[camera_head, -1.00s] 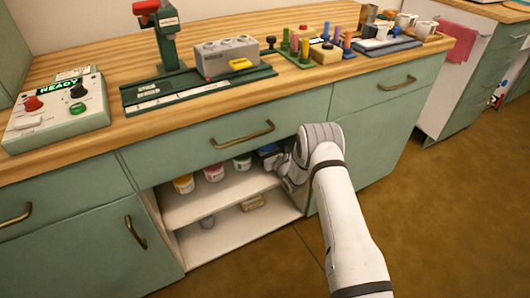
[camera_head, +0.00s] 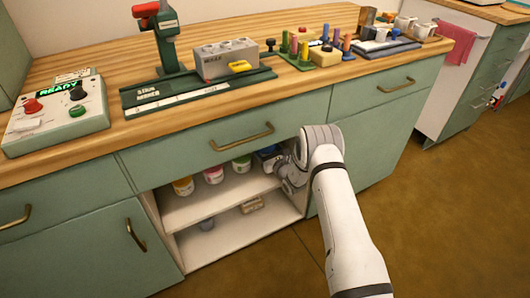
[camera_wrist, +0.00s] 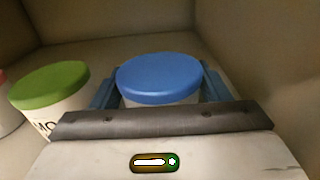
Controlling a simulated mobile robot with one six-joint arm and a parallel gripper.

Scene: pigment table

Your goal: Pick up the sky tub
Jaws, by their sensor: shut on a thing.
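The sky tub (camera_wrist: 158,76), with a blue lid and a pale body, is in the middle of the wrist view. My gripper (camera_wrist: 158,98) is shut on it, with a blue finger on each side. The tub looks upright, and its lower part is hidden behind the gripper body. In the head view my gripper (camera_head: 271,157) is inside the open cabinet at the right end of the upper shelf. The tub itself is mostly hidden there. I cannot tell whether the tub touches the shelf.
A green-lidded tub (camera_wrist: 50,86) stands close to the left of the sky tub. The cabinet side wall is close on the right, and a drawer front (camera_head: 215,147) is above.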

